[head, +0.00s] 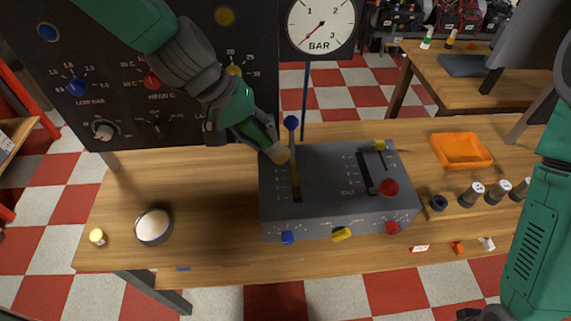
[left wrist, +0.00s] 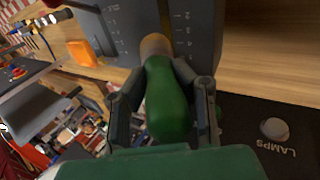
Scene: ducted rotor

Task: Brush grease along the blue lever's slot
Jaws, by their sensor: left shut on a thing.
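The blue lever (head: 291,123) stands upright at the far end of the left slot (head: 296,186) in the grey control box. A yellowish strip shows in the slot; I cannot tell whether it is grease. My left gripper (head: 238,112) is shut on the green handle of a brush (head: 258,131), which also shows in the left wrist view (left wrist: 165,100) between the fingers of the gripper (left wrist: 163,88). The tan brush tip points down at the slot's left edge, close beside the lever; contact is unclear. A round dish (head: 153,226) with whitish contents stands on the bench. My right gripper is out of view.
A dark panel (head: 120,100) and gauge (head: 321,24) stand behind. An orange tray (head: 461,150) and a rack of cylinders (head: 472,195) lie right. The bench between dish and box is clear.

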